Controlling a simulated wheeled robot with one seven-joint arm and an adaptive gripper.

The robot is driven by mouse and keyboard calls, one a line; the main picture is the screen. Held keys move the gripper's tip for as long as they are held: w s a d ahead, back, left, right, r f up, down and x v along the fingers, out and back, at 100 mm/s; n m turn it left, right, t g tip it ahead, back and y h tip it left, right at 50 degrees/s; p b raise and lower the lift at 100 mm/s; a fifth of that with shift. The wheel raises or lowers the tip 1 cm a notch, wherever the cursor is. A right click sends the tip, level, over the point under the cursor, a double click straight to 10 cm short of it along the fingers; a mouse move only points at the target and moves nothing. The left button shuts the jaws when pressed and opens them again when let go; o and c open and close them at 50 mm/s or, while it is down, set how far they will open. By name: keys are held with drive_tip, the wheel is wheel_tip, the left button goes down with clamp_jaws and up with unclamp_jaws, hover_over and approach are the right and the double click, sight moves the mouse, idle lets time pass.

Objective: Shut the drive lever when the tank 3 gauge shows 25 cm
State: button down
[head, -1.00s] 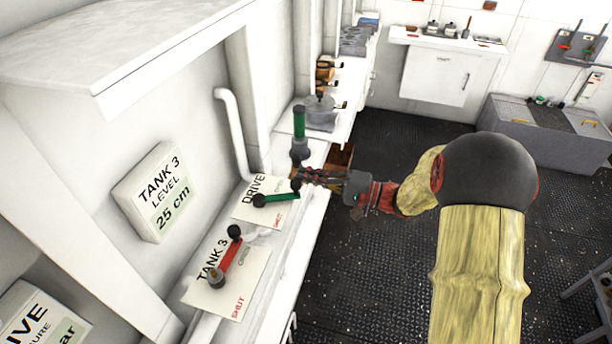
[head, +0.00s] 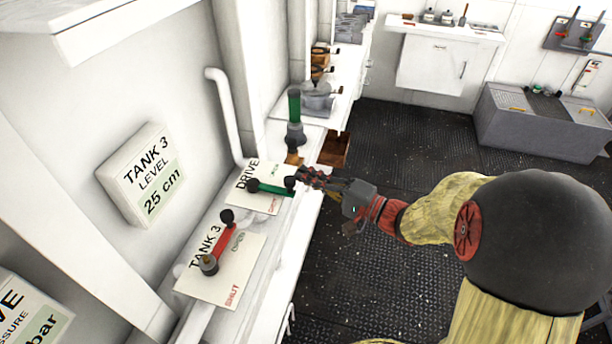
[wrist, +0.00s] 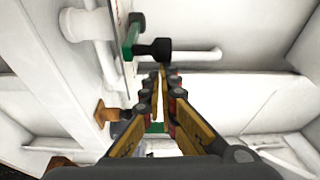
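The tank 3 level gauge (head: 146,177) on the left wall reads 25 cm. The drive lever (head: 271,188) is a green bar with a black knob, on a white plate marked DRIVE and SHUT. It points right from its pivot, toward the bench's front edge. My gripper (head: 303,178) is beside the knob in the head view. In the wrist view, my gripper's fingertips (wrist: 160,72) are together just short of the black knob (wrist: 152,49) of the green lever, with nothing seen between them. I cannot tell whether they touch it.
A red tank 3 lever (head: 226,242) sits on its own plate nearer me. An upright green-handled lever (head: 295,112) stands behind the drive lever. A white pipe (head: 224,115) rises at the wall. A pressure gauge (head: 30,318) is partly cut off. The dark deck (head: 390,130) is open to the right.

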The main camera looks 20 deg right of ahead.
drive_tip(key=shift+a, duration=0.1)
drive_tip(key=w+d+b, duration=0.3)
drive_tip(key=s+a+p+v, duration=0.1)
drive_tip(key=p+v, duration=0.1)
drive_tip(key=v, duration=0.8)
drive_tip(key=shift+s+a, duration=0.15)
drive_tip(key=shift+a, duration=0.25)
drive_tip(key=shift+r, duration=0.1)
